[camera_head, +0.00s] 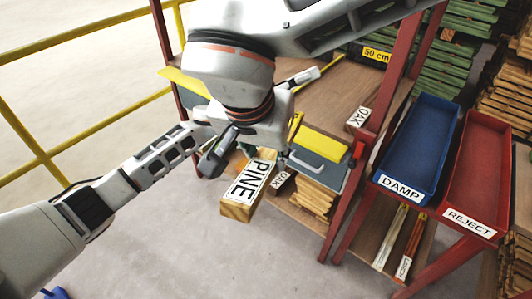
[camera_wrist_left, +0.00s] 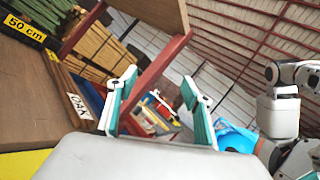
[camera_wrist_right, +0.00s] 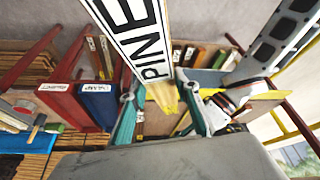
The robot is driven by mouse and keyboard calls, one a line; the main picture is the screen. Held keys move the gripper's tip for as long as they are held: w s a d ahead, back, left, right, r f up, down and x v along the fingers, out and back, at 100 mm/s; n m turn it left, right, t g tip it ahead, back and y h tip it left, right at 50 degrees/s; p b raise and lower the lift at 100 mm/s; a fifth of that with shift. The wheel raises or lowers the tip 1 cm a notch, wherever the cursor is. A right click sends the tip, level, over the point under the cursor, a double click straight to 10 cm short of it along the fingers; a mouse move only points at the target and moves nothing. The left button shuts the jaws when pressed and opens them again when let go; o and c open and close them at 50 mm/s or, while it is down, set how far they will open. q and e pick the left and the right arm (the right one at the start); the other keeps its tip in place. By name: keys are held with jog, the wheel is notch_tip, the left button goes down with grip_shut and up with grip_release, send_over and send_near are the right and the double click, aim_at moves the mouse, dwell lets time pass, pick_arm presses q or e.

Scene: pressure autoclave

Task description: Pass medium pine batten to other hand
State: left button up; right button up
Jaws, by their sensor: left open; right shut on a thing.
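The pine batten (camera_head: 238,211) has a white PINE label on its broad face and pale wood at its end. My right gripper (camera_head: 240,152) is shut on it and holds it up in front of the shelf unit. In the right wrist view the batten (camera_wrist_right: 142,35) runs between the two fingers, with its label facing the camera. My left gripper (camera_wrist_left: 158,92) is open in the left wrist view, with nothing between its fingers. In the head view the left gripper is mostly hidden behind the right wrist, so its exact distance from the batten cannot be told.
A blue DAMP tray (camera_head: 420,129) and a red REJECT tray (camera_head: 480,160) stand at the right. The shelf unit has red posts (camera_head: 360,150), wooden boards and OAK-labelled pieces. A yellow rail (camera_head: 80,40) runs at the left. Open grey floor (camera_head: 180,255) lies in front.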

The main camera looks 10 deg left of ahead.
pick_arm(q)
jog(key=w+a+f+n+t+y, duration=0.3)
jog(key=a+f+n+t+y, duration=0.15)
jog(key=a+f+n, duration=0.3)
jog(key=w+a+f+n+t+y, duration=0.3)
jog(key=a+f+n+t, duration=0.25)
jog(key=a+n, duration=0.25)
jog(key=s+a+f+n+y, duration=0.2)
jog(key=a+f+n+y, duration=0.3)
jog(key=f, duration=0.3)
jog(key=s+a+f+n+y, duration=0.25)
jog(key=a+f+n, duration=0.25)
jog(key=a+f, duration=0.25)
jog(key=s+d+f+n+g+y, duration=0.1)
jog(key=s+f+n, duration=0.3)
jog(key=s, duration=0.7)
jog(key=s+d+f+n+g+y, duration=0.1)
jog(key=s+d+f+n+g, duration=0.2)
jog(key=s+f, duration=0.5)
jog(key=s+d+f+n+g+y, duration=0.2)
jog(key=s+f+n, duration=0.4)
jog(key=s, duration=0.8)
jog(key=shift+d+n, duration=0.7)
jog(key=shift+n, duration=0.05)
